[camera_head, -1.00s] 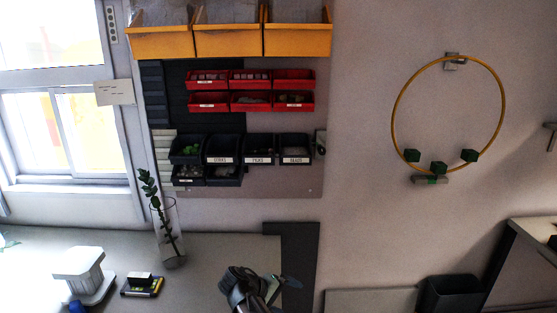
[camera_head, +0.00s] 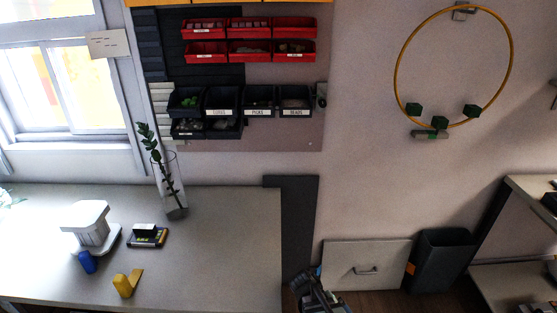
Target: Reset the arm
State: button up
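My gripper (camera_head: 308,279) shows as a dark shape at the bottom edge of the head view, right of the desk (camera_head: 225,240). It is small and seen from behind, so I cannot tell whether its fingers are open or shut. I see nothing held in it. Most of my arm is below the frame.
A dark bin (camera_head: 440,262) is at right. Wall bins (camera_head: 258,100) hang above.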

jog(key=s+f+m+g+y, duration=0.2)
jog(key=s+f+y, duration=0.1)
jog(key=s+f, duration=0.5)
jog(key=s+a+f+m+g+y, duration=0.1)
jog(key=s+f+m+g+y, duration=0.1)
jog(key=s+f, duration=0.7)
jog(key=s+y, duration=0.1)
jog(key=s, duration=0.5)
jog(key=shift+s+a+g+y, duration=0.15)
jog(key=shift+s+g+y, duration=0.1)
jog(key=shift+g+y, duration=0.05)
